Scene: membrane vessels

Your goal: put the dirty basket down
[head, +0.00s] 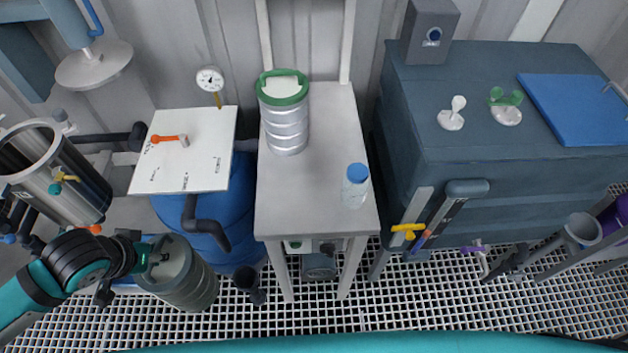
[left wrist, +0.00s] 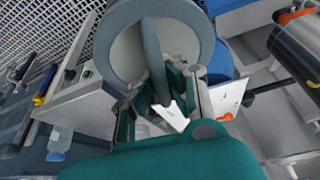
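A grey cylindrical basket (head: 190,287) with a round top and an arched handle hangs at the lower left of the head view, over the grated floor. My left gripper (head: 145,257) is at its top. In the left wrist view the gripper's fingers (left wrist: 163,98) close around the grey handle (left wrist: 155,50), with the round basket top (left wrist: 125,52) behind it. A white tag (left wrist: 174,116) shows by the handle. My right gripper is not in view.
A grey table (head: 310,205) holds a ribbed metal canister with a green rim (head: 285,130) and a blue-capped bottle (head: 355,187); its front middle is clear. A blue drum (head: 205,215) under a white panel (head: 205,150) and an open steel vessel (head: 75,190) stand left. A dark blue cabinet (head: 480,150) stands right.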

